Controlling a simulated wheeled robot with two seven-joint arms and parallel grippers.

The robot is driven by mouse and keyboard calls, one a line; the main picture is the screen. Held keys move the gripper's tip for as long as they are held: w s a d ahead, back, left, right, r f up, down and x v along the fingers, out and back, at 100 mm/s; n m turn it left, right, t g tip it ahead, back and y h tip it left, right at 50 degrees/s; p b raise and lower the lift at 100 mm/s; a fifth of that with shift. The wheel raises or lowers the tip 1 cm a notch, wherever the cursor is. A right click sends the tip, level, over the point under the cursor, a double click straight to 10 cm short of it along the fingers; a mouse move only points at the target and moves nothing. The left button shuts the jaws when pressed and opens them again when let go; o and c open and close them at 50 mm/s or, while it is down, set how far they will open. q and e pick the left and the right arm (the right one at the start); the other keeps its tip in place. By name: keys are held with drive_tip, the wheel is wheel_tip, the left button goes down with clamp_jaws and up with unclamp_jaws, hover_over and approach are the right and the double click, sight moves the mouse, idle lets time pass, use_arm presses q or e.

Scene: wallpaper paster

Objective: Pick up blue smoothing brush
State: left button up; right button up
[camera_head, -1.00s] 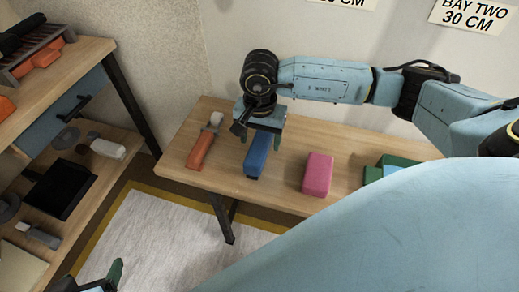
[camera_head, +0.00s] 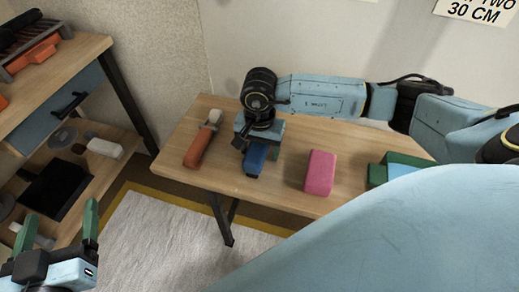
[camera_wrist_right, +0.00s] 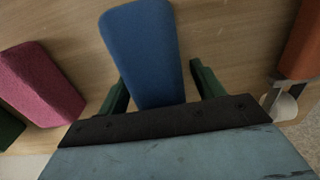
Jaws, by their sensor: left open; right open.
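The blue smoothing brush (camera_head: 255,160) lies on the wooden table, partly hidden under my right gripper (camera_head: 259,146) in the head view. In the right wrist view the blue brush (camera_wrist_right: 145,52) lies between the two green fingers of the right gripper (camera_wrist_right: 162,88), which is open. A gap shows beside the finger on the right; the other finger is close to the brush's side. My left gripper (camera_head: 64,232) is open and empty at the lower left of the head view, away from the table.
An orange-handled tool (camera_head: 199,145) lies left of the brush, and a pink block (camera_head: 320,172) lies to its right. Green and blue items (camera_head: 400,165) are farther right. A shelf unit (camera_head: 95,48) with tools stands at the left. Bare tabletop (camera_head: 222,178) separates the objects.

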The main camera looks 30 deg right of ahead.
use_arm(q)
drive_tip(key=shift+r, duration=0.1)
use_arm(e)
drive_tip(key=c, duration=1.2)
drive_tip(key=shift+c, duration=0.2)
drive_tip(key=shift+r, duration=0.15)
drive_tip(key=shift+r, duration=0.15)
wheel_tip(320, 180, up, 5)
drive_tip(key=shift+f+p, duration=0.15)
drive_tip(key=shift+p, duration=0.95)
wheel_tip(320, 180, up, 4)
drive_tip(key=shift+r+p, duration=0.15)
drive_tip(key=shift+p, duration=0.55)
use_arm(q)
drive_tip(key=s+a+f+g+y, duration=0.3)
drive_tip(key=s+a+f+g, duration=0.2)
drive_tip(key=s+f+g, duration=0.3)
drive_tip(key=shift+s+f+n+g, duration=0.3)
drive_tip(key=shift+f+g, duration=0.5)
drive_tip(key=shift+f, duration=1.15)
use_arm(e)
drive_tip(key=shift+r, duration=0.25)
